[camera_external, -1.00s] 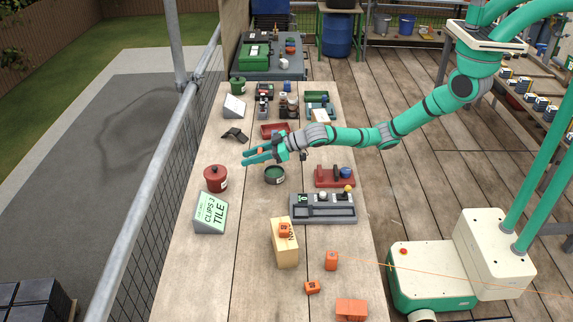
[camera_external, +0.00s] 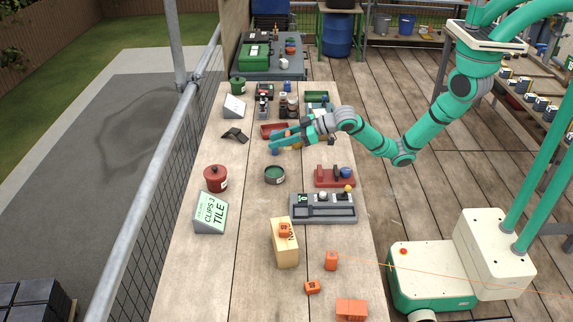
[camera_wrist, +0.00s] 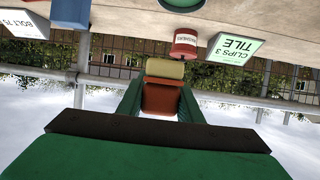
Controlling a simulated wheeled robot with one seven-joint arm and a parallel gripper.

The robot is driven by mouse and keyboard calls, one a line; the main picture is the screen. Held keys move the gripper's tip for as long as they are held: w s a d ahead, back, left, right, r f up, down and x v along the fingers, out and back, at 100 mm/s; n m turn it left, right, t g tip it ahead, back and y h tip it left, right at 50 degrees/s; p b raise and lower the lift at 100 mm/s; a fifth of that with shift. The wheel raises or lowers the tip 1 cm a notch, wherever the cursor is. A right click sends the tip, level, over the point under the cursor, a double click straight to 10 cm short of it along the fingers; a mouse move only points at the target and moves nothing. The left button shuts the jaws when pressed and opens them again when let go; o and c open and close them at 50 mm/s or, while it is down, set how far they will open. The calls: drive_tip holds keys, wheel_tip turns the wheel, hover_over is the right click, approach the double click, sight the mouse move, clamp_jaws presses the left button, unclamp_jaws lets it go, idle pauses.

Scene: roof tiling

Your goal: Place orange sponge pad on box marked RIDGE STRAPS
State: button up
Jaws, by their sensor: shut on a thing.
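My gripper (camera_external: 284,140) is over the far half of the bench in the external view, its fingers pointing left. In the wrist view its two green fingers (camera_wrist: 161,98) are shut on an orange piece with a cream-coloured band, which looks like the orange sponge pad (camera_wrist: 160,98). The pad is held clear of the bench and is hardly visible in the external view. I cannot read RIDGE STRAPS on any box. A tan box (camera_external: 287,256) with dark, illegible lettering stands near the front, an orange block (camera_external: 285,230) on it.
A green round dish (camera_external: 275,175), a red lidded pot (camera_external: 215,178) and the CLIPS 3 TILE sign (camera_external: 211,212) stand on the left and middle. A red holder (camera_external: 335,177) and a grey tray (camera_external: 323,208) are at right.

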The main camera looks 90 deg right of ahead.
drive_tip(key=s+d+r+m+h, duration=0.2)
drive_tip(key=d+r+h, duration=0.1)
drive_tip(key=d, duration=0.8)
drive_tip(key=m+g+h, duration=0.4)
drive_tip(key=m+h, duration=0.2)
hover_over(315, 112)
wheel_tip(315, 112, down, 3)
drive_tip(key=shift+s+a+r, duration=0.1)
drive_tip(key=shift+a, duration=0.05)
drive_tip(key=shift+f, duration=2.2)
drive_tip(key=shift+f, duration=0.15)
drive_tip(key=o, duration=1)
drive_tip(key=shift+o, duration=0.2)
